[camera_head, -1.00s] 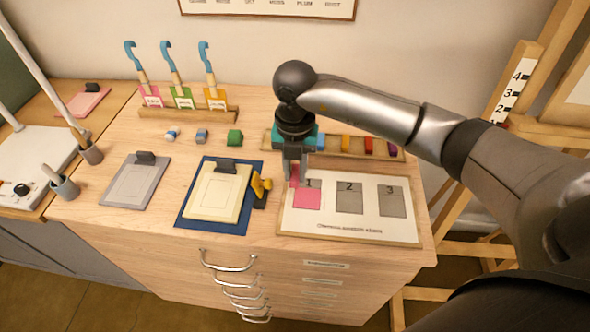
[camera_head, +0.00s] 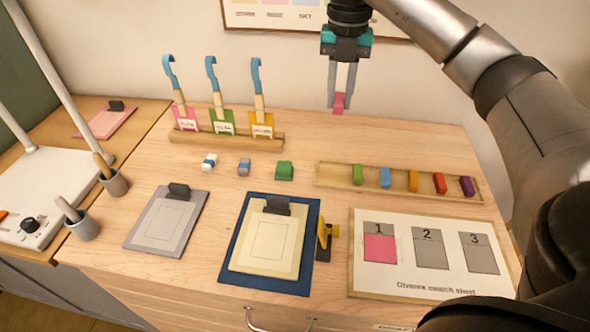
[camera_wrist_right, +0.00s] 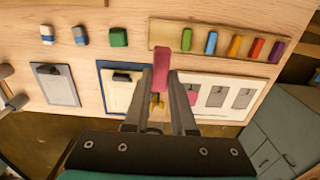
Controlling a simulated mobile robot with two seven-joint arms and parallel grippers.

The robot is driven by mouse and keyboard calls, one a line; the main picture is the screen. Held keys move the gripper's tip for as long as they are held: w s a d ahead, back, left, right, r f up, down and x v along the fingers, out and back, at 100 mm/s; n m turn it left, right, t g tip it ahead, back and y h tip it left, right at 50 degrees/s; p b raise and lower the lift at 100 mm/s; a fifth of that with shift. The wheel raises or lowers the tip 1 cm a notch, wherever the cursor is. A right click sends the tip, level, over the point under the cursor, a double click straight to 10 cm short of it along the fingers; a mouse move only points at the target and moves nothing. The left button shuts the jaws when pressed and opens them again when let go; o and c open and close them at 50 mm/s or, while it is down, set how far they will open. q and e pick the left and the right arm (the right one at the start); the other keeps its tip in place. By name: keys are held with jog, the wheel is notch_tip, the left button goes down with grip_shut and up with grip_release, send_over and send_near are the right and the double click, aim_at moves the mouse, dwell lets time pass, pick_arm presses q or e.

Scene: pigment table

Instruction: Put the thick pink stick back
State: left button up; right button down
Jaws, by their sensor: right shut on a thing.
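The thick pink stick (camera_head: 339,103) is held between the fingertips of my right gripper (camera_head: 341,92), in the air above the back of the table in the head view. In the right wrist view the pink stick (camera_wrist_right: 160,62) sits upright between the two fingers (camera_wrist_right: 162,80). A wooden tray (camera_head: 330,176) holds a row of green, blue, orange, red and purple sticks, with bare room at its left end. My left gripper is not in view.
Small blocks, including a green one (camera_head: 284,171), lie left of the tray. A rack (camera_head: 225,138) with several blue-hooked tools stands behind them. A blue board with a cream pad (camera_head: 262,245), a grey clipboard (camera_head: 165,222) and a yellow clamp (camera_head: 326,235) lie in front.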

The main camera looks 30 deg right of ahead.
jog(key=shift+w+d+r, duration=0.1)
jog(key=shift+w+r, duration=0.1)
jog(key=shift+r, duration=0.05)
jog(key=shift+f+b, duration=0.2)
jog(key=shift+b, duration=0.1)
notch_tip(320, 180, down, 6)
jog(key=b, duration=0.3)
send_over(330, 176)
notch_tip(330, 176, down, 8)
jog(key=shift+s+r, duration=0.1)
jog(key=shift+f+b, duration=0.35)
jog(key=shift+f, duration=0.55)
notch_tip(330, 176, down, 4)
jog(key=shift+r+b, duration=0.15)
jog(key=shift+b, duration=0.2)
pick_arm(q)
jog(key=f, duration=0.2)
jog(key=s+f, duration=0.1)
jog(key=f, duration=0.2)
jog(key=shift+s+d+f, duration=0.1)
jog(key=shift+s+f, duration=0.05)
